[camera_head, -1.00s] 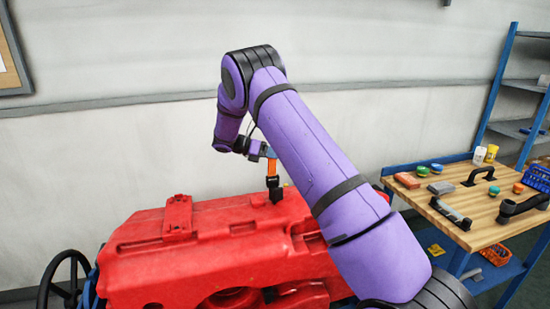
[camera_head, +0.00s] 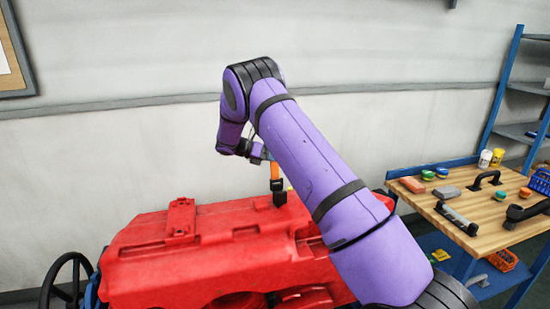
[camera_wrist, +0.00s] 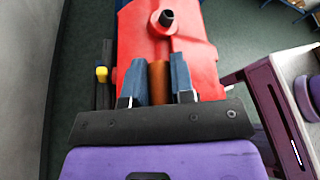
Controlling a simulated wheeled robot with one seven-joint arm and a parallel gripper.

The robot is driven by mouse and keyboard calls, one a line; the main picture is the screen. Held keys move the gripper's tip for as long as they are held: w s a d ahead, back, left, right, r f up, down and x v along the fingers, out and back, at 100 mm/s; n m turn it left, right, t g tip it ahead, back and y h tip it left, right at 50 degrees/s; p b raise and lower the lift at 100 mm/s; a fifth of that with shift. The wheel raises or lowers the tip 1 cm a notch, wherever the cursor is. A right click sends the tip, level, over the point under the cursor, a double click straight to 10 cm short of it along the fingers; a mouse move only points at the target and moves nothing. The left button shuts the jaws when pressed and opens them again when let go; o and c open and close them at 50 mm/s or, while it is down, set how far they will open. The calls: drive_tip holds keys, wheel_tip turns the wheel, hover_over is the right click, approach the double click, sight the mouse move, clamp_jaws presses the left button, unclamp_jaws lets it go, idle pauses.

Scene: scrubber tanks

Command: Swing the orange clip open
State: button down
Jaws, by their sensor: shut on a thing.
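The orange clip (camera_head: 274,171) stands above the top of the red tank (camera_head: 220,245), near the tank's back edge. A black piece (camera_head: 279,198) sits at its lower end on the tank. In the wrist view the orange clip (camera_wrist: 158,82) lies between the two blue fingers of my gripper (camera_wrist: 159,84), with the red tank beyond. My gripper is shut on the clip. In the head view my gripper (camera_head: 261,154) is at the clip's upper end and partly hidden by my arm. The clip's hinge cannot be made out.
A black post (camera_wrist: 166,18) rises from the red tank in the wrist view. A black wheel (camera_head: 68,285) is at lower left. A wooden workbench (camera_head: 478,212) with handles and small parts stands at right. The wall (camera_head: 120,160) is close behind the tank.

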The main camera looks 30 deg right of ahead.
drive_tip(key=shift+a+f, duration=0.15)
drive_tip(key=shift+f, duration=0.15)
drive_tip(key=c, duration=1.1)
unclamp_jaws()
drive_tip(key=shift+o, duration=0.7)
drive_tip(key=shift+r, duration=0.15)
drive_tip(key=shift+r, duration=0.1)
drive_tip(key=v, duration=1)
drive_tip(key=shift+w+a, duration=0.2)
drive_tip(key=shift+a, duration=0.1)
